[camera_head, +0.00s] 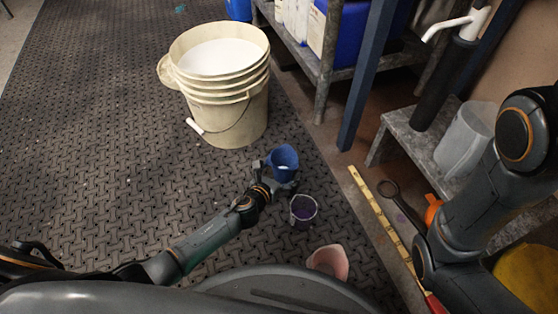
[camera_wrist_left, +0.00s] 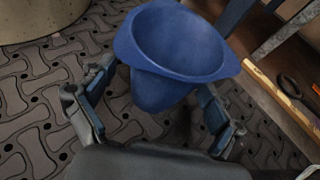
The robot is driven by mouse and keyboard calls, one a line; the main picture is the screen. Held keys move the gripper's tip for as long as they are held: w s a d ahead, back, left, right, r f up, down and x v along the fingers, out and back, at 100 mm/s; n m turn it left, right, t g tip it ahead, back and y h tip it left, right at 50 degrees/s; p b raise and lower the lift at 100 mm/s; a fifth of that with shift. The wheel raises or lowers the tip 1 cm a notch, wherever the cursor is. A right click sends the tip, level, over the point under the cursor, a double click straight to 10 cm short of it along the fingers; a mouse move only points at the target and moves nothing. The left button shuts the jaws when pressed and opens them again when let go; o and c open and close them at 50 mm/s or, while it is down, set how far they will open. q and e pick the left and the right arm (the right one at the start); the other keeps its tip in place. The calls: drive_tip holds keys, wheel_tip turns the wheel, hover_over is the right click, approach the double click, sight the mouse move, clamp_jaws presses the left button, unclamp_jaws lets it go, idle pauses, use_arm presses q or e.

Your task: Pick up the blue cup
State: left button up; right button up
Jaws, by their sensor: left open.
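The blue cup (camera_head: 283,158) is in the middle of the head view, its base hidden behind my gripper. It fills the upper middle of the left wrist view (camera_wrist_left: 178,45), its wide rim facing up and its body tapering down. My left gripper (camera_head: 274,176) is at the cup. In the left wrist view its two fingers (camera_wrist_left: 157,88) are spread, one on each side of the cup's lower body. The left finger shows a gap to the cup. The right finger is partly hidden behind it, so contact there is unclear. My right gripper is out of view.
A cream bucket (camera_head: 232,105) with white contents stands behind the cup. A small cup with purple contents (camera_head: 303,211) and a pink cup (camera_head: 329,262) are nearer me. A yellow ruler (camera_head: 385,225) lies right, beside a metal step (camera_head: 405,135). The patterned mat is clear at left.

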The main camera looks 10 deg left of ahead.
use_arm(q)
drive_tip(key=c, duration=1.3)
drive_tip(key=shift+o, duration=0.2)
drive_tip(key=shift+r, duration=0.1)
